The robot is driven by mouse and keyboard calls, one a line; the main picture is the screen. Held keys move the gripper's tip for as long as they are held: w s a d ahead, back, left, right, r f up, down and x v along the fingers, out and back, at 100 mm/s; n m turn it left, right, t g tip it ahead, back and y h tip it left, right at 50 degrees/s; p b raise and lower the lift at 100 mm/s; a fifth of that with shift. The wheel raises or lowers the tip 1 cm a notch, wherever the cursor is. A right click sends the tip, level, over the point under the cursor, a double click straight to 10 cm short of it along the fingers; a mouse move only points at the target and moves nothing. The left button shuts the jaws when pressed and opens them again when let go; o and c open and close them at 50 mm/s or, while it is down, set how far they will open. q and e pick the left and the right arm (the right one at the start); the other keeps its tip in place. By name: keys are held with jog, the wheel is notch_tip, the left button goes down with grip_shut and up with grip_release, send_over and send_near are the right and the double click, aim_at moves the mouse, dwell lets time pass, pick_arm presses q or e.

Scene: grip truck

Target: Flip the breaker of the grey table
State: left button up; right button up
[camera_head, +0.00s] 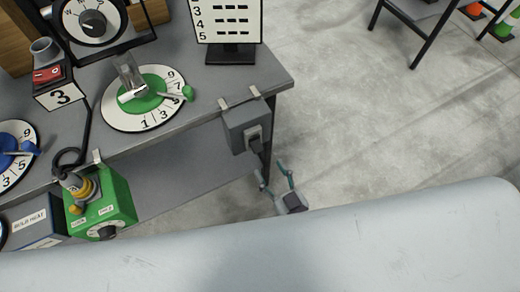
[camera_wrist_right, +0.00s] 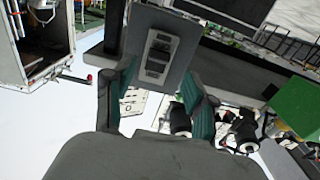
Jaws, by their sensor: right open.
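The grey table (camera_head: 210,88) fills the upper left of the head view. A grey breaker box (camera_head: 240,121) hangs by clips on its right front edge, with a dark switch (camera_head: 254,142) on its face. In the right wrist view the box (camera_wrist_right: 142,27) and its switch plate (camera_wrist_right: 158,56) show ahead, above the gap between the fingers. My right gripper (camera_head: 271,171) is open and empty, just below and right of the box in the head view, apart from it. The switch position is too small to tell. My left gripper is not in view.
A dial with a green centre (camera_head: 118,115), a number sign (camera_head: 227,20) and a red switch (camera_head: 48,75) stand on the table. A green box (camera_head: 108,205) hangs at its front edge. Open concrete floor (camera_head: 350,130) lies to the right.

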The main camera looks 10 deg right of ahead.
aim_at(257, 146)
jog(key=x, duration=0.6)
jog(key=shift+w+a, duration=0.1)
jog(key=shift+w, duration=0.2)
grip_shut()
